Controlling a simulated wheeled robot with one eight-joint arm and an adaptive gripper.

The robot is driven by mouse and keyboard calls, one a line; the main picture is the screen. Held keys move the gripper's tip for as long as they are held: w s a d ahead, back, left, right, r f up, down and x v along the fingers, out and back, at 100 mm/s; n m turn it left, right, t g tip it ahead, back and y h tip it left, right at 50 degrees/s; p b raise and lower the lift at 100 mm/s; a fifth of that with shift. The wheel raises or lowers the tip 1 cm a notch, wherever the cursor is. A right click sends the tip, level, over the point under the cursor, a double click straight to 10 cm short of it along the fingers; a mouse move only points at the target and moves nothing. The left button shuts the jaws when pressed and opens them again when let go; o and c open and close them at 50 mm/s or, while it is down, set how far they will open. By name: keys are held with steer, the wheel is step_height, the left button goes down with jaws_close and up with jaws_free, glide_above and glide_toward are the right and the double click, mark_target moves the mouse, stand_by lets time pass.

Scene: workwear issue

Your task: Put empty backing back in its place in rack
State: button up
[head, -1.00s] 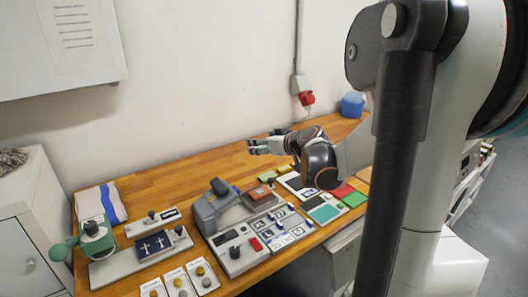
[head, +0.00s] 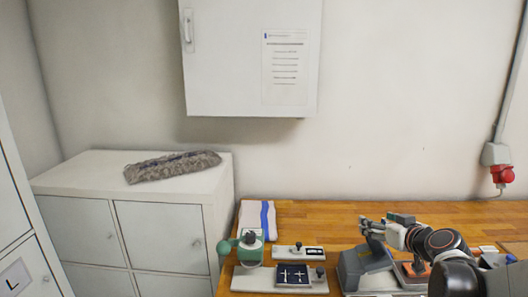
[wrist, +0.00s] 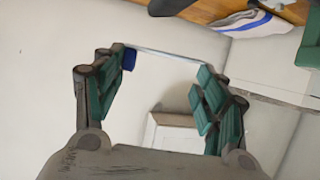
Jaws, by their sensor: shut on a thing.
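My gripper (head: 378,222) is above the right part of the wooden bench in the head view, near the grey lever device. In the wrist view my gripper (wrist: 163,68) has its green-padded fingers set wide apart. A thin pale piece, which seems to be the backing (wrist: 165,54), spans between the fingertips, seen nearly edge-on. A small blue patch shows at the left fingertip. The backing cannot be made out in the head view. I cannot identify the rack in these frames.
The bench (head: 340,215) holds a folded white towel with a blue stripe (head: 258,218), a green device (head: 247,250), a grey plate with a dark insert (head: 280,277) and the grey lever device (head: 362,270). A wall cabinet (head: 225,60) hangs above. White lockers (head: 165,235) stand left.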

steer(key=s+a+f+n+y, duration=0.1)
steer(key=s+a+f+y, duration=0.1)
steer(key=a, duration=1.1)
steer(key=shift+s+f+n, duration=0.15)
steer(key=shift+f+n, duration=0.25)
steer(key=shift+f, duration=0.3)
